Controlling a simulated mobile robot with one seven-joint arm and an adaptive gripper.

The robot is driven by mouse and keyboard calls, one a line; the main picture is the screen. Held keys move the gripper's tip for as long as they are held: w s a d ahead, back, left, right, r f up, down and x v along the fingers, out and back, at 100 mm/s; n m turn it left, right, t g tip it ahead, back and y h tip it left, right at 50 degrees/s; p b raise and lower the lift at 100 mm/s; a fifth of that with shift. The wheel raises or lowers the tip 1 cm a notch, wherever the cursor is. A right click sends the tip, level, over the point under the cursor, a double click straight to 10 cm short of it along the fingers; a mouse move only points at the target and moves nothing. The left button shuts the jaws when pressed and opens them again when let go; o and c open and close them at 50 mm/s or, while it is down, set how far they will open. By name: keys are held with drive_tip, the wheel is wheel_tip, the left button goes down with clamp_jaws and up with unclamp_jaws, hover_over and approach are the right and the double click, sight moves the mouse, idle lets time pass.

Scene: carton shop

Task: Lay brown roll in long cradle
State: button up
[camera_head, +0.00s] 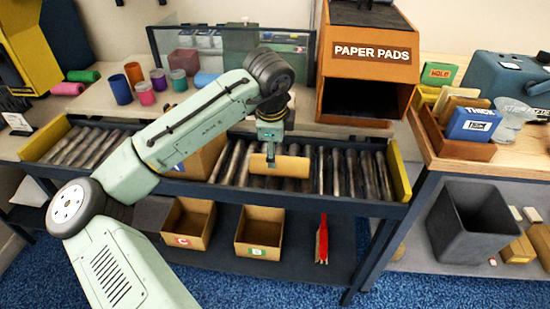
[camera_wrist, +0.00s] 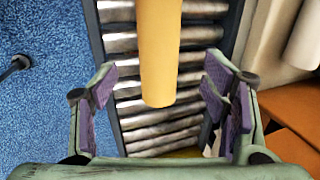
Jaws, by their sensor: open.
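The tan-brown roll (camera_head: 293,167) lies sideways over the metal conveyor rollers in the head view. My gripper (camera_head: 270,161) is above its left part, pointing down, with one finger in front of the roll. In the wrist view the roll (camera_wrist: 159,50) runs down from the top edge and its near end lies between the fingers. My gripper (camera_wrist: 165,100) is open there, with a gap on both sides of the roll. Whether the roll touches the rollers is hard to tell. I cannot make out a long cradle in either view.
The conveyor (camera_wrist: 125,77) has dark side rails and a yellow end plate (camera_head: 398,170). An open carton (camera_head: 205,158) stands on it left of my gripper. Two small bins (camera_head: 188,222) (camera_head: 260,232) sit on the shelf below. An orange paper-pads machine (camera_head: 368,75) stands behind right.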

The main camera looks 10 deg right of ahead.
drive_tip(key=shift+v, duration=2.15)
